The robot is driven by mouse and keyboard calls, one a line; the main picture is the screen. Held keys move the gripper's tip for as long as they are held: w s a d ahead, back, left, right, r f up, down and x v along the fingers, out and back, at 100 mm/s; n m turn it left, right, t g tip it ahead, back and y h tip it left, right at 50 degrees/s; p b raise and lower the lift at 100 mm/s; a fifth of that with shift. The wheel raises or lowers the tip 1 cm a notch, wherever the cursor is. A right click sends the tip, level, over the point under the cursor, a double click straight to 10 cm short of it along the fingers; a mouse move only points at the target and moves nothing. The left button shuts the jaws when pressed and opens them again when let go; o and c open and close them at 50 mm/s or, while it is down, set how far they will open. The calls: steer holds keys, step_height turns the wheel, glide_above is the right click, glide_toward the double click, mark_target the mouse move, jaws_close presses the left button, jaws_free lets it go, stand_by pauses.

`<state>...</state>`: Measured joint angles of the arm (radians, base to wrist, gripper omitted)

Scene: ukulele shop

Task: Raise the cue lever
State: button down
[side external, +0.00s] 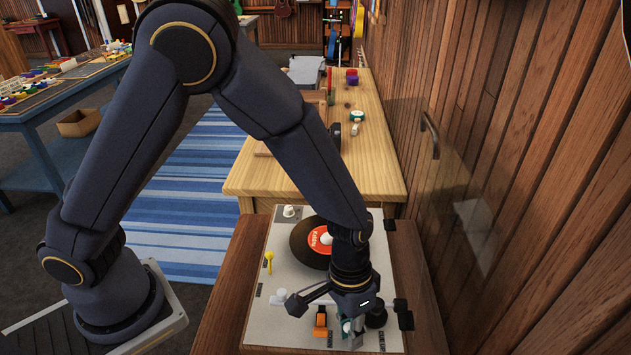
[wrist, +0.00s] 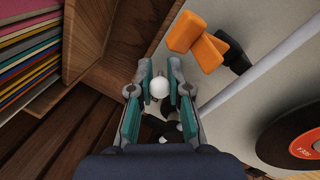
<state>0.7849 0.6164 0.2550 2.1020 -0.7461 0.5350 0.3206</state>
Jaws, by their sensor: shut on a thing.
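The cue lever's white round knob (wrist: 159,88) sits between the fingertips of my gripper (wrist: 160,80) in the wrist view. The teal finger pads are closed in on it from both sides. In the side view my gripper (side external: 350,326) is low over the front right part of the turntable (side external: 262,312). The lever's stem is mostly hidden by my fingers, so its angle is hard to tell.
A yellow lever (side external: 268,261) stands at the left. A wooden wall (side external: 520,180) runs along the right.

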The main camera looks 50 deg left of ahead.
steer(key=shift+w+d+r+g+y, duration=0.1)
steer(key=shift+d+g+y, duration=0.05)
steer(key=shift+g+y, duration=0.3)
steer(key=shift+w+d+g+y, duration=0.1)
steer(key=shift+g+y, duration=0.25)
steer(key=shift+y, duration=0.1)
steer(key=c, duration=1.2)
jaws_free()
steer(key=s+v, duration=0.2)
steer(key=v, duration=0.7)
steer(key=shift+r, duration=0.65)
steer(key=shift+d, duration=0.1)
